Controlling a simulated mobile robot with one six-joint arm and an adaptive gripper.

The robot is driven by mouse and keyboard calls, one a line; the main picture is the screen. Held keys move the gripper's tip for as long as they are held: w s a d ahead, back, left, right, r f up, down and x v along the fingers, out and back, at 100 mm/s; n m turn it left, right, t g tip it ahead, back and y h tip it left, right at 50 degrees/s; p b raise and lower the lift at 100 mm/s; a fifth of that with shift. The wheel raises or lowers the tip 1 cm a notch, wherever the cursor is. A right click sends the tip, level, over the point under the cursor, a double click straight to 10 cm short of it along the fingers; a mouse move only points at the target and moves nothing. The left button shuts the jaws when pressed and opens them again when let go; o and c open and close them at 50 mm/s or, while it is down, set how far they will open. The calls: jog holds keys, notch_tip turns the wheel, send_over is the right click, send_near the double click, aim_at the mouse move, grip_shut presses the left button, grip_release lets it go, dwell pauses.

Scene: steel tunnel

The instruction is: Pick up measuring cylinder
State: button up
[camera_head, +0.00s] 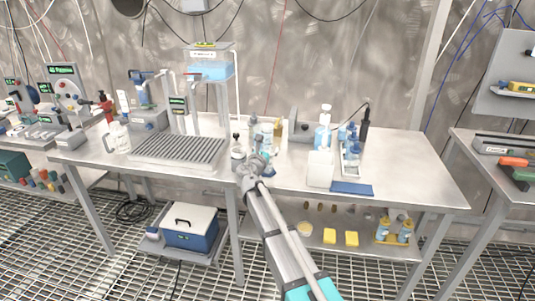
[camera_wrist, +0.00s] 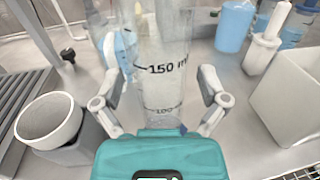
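The measuring cylinder (camera_wrist: 160,70) is clear, with dark marks reading 150 ml and 100. It stands on the steel bench in the middle of the wrist view, and its top runs out of the picture. My gripper (camera_wrist: 160,88) is open, with one finger on each side of the cylinder; a narrow gap seems to show beside the fingers. In the head view my gripper (camera_head: 257,164) is low over the bench's front middle, among small glassware. The cylinder is hard to make out there, partly behind my gripper.
A white round cup (camera_wrist: 48,118) stands close at left, and a white box (camera_wrist: 290,95) at right. A blue beaker (camera_wrist: 235,27) and a white bottle (camera_wrist: 262,52) stand behind. In the head view, a ridged drain rack (camera_head: 180,149) lies left of my gripper.

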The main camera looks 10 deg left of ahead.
jog(key=c, duration=1)
jog(key=shift+r, duration=0.2)
notch_tip(320, 180, up, 2)
jog(key=p, duration=0.2)
jog(key=shift+r+p, duration=0.1)
jog(key=shift+p, duration=0.2)
jog(key=s+d+r+p, duration=0.5)
jog(key=s+r+p, duration=0.5)
jog(key=s, duration=0.3)
jog(key=shift+r, duration=0.25)
jog(key=shift+d, duration=0.1)
